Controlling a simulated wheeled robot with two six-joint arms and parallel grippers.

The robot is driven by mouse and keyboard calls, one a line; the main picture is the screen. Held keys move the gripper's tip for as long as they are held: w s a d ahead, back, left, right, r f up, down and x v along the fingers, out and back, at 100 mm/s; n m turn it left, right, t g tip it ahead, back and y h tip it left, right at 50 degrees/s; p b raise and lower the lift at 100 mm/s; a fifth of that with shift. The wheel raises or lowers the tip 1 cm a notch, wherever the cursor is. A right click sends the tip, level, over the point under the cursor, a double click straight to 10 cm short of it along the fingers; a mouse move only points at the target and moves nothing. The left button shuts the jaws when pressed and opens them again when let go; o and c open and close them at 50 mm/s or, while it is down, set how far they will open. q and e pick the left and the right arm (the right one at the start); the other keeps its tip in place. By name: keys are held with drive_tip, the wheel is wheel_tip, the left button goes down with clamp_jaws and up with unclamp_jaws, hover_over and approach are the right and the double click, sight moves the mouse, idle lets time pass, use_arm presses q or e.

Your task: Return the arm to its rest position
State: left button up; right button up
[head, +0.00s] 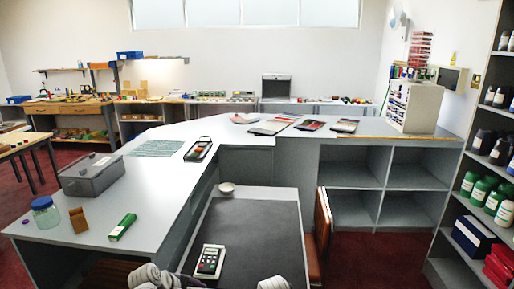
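Only pale grey rounded links of my arms show, at the bottom edge of the head view. The larger part is left of the bottom middle, and a small piece shows right of it. I see no fingertips of either gripper, so whether they are open or hold anything is hidden. The part on the left is close to the near edge of the dark-topped table (255,228). A calculator-like handheld device (210,261) lies on that table just beyond my arms.
The grey counter (150,190) holds a lidded grey box (92,173), a glass jar (46,213), a brown block (78,220) and a green box (122,227). A small bowl (226,188) sits at the dark table's far edge. A brown chair (322,230) stands right; bottle shelves (450,245) are far right.

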use_arm(q)
drive_tip(key=s+d+f+m+g+y, duration=0.1)
drive_tip(key=s+d+m+g+y, duration=0.1)
drive_tip(key=s+d+m, duration=0.4)
drive_tip(key=s+d+f+m+g+y, duration=0.2)
drive_tip(key=s+d+m, duration=0.4)
drive_tip(key=m, duration=0.6)
drive_tip(key=shift+s+f+m+g+y, duration=0.35)
drive_tip(key=shift+g+y, duration=0.35)
drive_tip(key=shift+y, duration=0.3)
drive_tip(key=shift+w, duration=0.1)
